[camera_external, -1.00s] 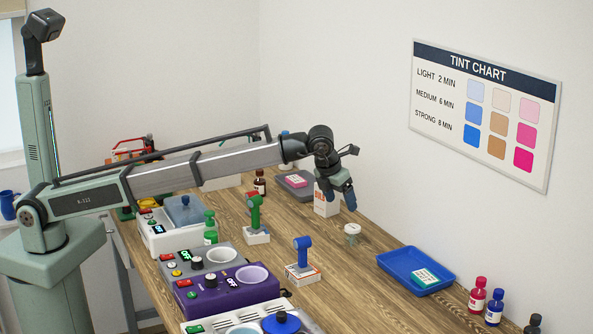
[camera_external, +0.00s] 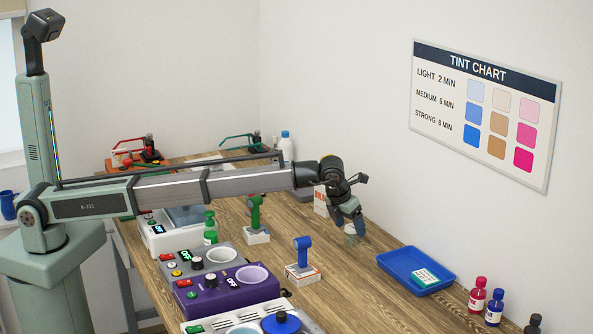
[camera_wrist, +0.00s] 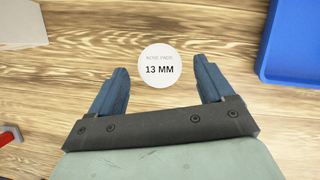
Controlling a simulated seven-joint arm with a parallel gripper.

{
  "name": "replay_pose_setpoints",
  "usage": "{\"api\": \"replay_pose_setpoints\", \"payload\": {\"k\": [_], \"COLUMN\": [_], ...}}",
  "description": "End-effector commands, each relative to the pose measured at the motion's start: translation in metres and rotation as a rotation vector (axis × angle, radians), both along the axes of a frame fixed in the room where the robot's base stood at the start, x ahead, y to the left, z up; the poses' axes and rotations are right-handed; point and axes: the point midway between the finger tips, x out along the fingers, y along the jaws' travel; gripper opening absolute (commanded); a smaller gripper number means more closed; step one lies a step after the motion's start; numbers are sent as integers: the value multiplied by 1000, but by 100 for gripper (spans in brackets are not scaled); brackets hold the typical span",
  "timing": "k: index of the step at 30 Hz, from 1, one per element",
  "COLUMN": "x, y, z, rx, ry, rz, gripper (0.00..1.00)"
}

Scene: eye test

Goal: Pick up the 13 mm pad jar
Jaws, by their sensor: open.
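The pad jar (camera_wrist: 160,66) stands on the wooden table and shows its round white lid, marked "13 MM", in the wrist view. In the external view the jar (camera_external: 350,231) is small and partly hidden by my fingers. My gripper (camera_wrist: 166,76) is open, with one blue finger on each side of the lid and visible gaps between lid and fingers. In the external view my gripper (camera_external: 348,223) points down at the jar. I cannot tell how far the fingertips are above the table.
A blue tray (camera_external: 384,260) with a card in it lies to the right of the jar. A white box (camera_external: 320,201) stands just behind my gripper. A blue-handled stand (camera_external: 303,252) is nearer the camera. Bare wood surrounds the jar.

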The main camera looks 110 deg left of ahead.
Motion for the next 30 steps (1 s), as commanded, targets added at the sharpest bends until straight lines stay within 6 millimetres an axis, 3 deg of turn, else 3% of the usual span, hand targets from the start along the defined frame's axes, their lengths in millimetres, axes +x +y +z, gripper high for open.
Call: {"api": "replay_pose_setpoints", "payload": {"k": [7, 15, 30], "x": [8, 8, 8], "y": [11, 12, 12], "z": [-28, -31, -31], "rx": [0, 0, 0], "ry": [0, 0, 0], "rz": [0, 0, 0], "gripper": [81, 80, 32]}}
